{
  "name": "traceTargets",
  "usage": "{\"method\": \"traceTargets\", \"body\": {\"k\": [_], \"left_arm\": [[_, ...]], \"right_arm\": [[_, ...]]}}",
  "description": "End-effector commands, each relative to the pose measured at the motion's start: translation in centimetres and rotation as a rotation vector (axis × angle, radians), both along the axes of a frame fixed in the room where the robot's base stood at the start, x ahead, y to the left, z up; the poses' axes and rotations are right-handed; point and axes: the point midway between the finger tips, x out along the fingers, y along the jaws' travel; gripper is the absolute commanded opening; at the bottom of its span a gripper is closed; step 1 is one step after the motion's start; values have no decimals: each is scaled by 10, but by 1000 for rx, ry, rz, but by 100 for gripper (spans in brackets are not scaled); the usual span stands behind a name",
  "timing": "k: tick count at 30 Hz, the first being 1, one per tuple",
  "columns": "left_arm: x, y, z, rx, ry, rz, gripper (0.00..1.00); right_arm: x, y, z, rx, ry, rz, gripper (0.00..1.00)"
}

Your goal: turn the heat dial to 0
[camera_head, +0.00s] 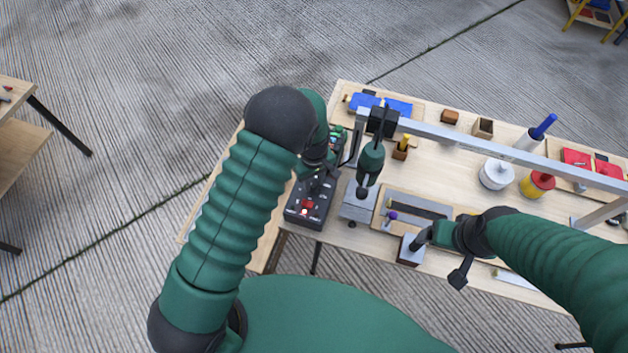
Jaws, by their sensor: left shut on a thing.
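A dark control box (297,213) with a red part (307,205) and small pale marks on top stands at the table's left front corner. My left gripper (318,183) is at the box's back part, shut on a small knob there that I take to be the heat dial. The gripper and arm hide most of the dial, and its pointer and numbers cannot be read. My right gripper (441,256) is open and empty, its fingers spread near a grey-topped block (410,252) at the table's front edge.
A grey metal frame (480,145) spans the wooden table (455,185). Another table (20,150) is at far left.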

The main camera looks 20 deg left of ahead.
Motion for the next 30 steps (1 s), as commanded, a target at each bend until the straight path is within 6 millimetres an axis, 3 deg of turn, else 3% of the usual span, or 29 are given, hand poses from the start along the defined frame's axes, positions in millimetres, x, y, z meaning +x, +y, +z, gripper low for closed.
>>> {"method": "traceTargets", "body": {"k": [4,5,9,20,23,30], "left_arm": [[5,1,2,0,-13,2,0],[5,1,2,0,-13,1,33],[4,1,2,1,-11,1,51],[1,0,6,0,-6,0,52],[3,0,20,-1,-9,0,52],[3,0,87,-2,-11,-1,52]], "right_arm": [[0,0,0,0,0,0,80],[0,0,0,0,0,0,80],[0,0,0,0,0,0,80],[0,0,0,0,0,0,80],[0,0,-1,0,0,0,80],[0,0,-5,0,0,0,80]]}}
